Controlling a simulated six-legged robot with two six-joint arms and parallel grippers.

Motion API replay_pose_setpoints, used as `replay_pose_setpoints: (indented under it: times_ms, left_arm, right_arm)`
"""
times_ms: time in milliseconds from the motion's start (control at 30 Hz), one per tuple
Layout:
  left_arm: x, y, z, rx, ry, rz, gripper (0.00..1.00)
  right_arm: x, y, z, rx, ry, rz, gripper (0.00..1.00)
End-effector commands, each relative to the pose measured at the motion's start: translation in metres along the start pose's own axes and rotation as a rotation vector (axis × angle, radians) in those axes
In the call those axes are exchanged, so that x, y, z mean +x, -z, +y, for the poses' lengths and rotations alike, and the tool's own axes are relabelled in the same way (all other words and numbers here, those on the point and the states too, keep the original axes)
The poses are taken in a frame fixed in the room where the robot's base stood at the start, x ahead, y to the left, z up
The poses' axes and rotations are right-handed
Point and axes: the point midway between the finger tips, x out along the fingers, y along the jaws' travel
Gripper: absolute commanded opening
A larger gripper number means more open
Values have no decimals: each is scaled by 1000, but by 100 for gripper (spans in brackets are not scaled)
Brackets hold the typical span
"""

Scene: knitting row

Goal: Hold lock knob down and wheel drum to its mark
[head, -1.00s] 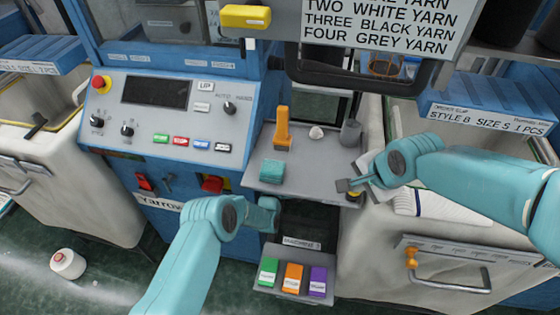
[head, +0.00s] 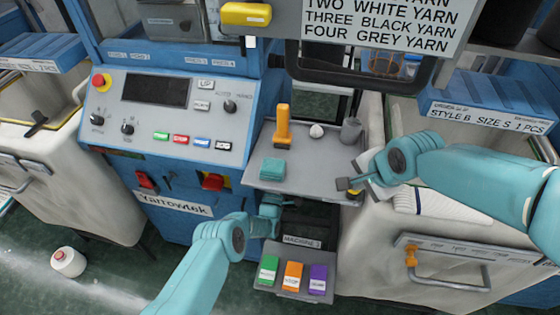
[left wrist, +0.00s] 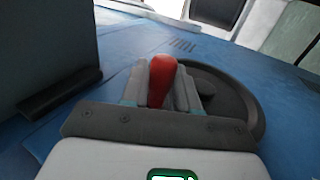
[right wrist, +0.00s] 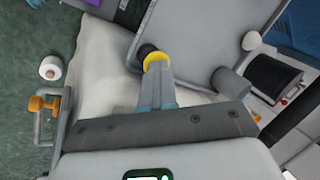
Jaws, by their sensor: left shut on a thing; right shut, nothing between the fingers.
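My left gripper (left wrist: 160,88) is shut on a red handle (left wrist: 161,72) that stands on a dark round wheel (left wrist: 247,105) against the blue machine side. In the head view my left gripper (head: 272,209) is below the tray's front edge, and the wheel is hidden there. My right gripper (right wrist: 157,82) is shut and empty, its fingertips at the lock knob (right wrist: 155,60), black with a yellow collar, at the tray corner. The knob also shows in the head view (head: 355,193), just below my right gripper (head: 345,184). I cannot tell how far it is pressed. No drum mark is readable.
The grey tray (head: 333,165) holds an orange tool (head: 282,128), a teal block (head: 272,169), a white lump (head: 317,131) and a grey cup (head: 351,130). Green, orange and purple cards (head: 293,277) sit below. The control panel (head: 165,120) is at left, a white bin (head: 375,260) at right.

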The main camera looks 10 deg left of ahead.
Motion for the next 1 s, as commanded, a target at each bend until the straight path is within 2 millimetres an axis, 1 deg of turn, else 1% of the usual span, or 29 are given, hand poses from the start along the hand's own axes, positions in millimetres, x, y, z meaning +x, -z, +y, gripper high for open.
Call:
replay_pose_setpoints:
  times_ms: [100,400,433,467,500,767,833,933,1000]
  left_arm:
    - [-4,1,-2,1,-25,2,0]
    - [-4,1,-2,0,-31,2,0]
    - [-4,1,-2,0,-31,2,32]
    - [-4,1,-2,0,-31,2,42]
    - [-4,1,-2,0,-31,2,47]
    - [-4,0,-2,0,-30,1,47]
    - [-7,0,-2,0,-30,1,47]
    - [-18,0,-3,-1,-28,0,47]
    - [-30,1,-3,-1,-26,1,47]
  right_arm:
    - [2,-1,3,-1,-9,-4,0]
    - [2,-1,3,-1,-8,-3,0]
    - [3,-1,3,-1,-8,-3,0]
    - [3,-1,3,-1,-8,-3,0]
    - [3,-1,3,-1,-9,-3,0]
    - [2,-1,3,-1,-9,-4,0]
    - [2,-1,3,-1,-9,-4,0]
    - [2,-1,3,-1,-9,-4,0]
    - [2,-1,3,-1,-9,-4,0]
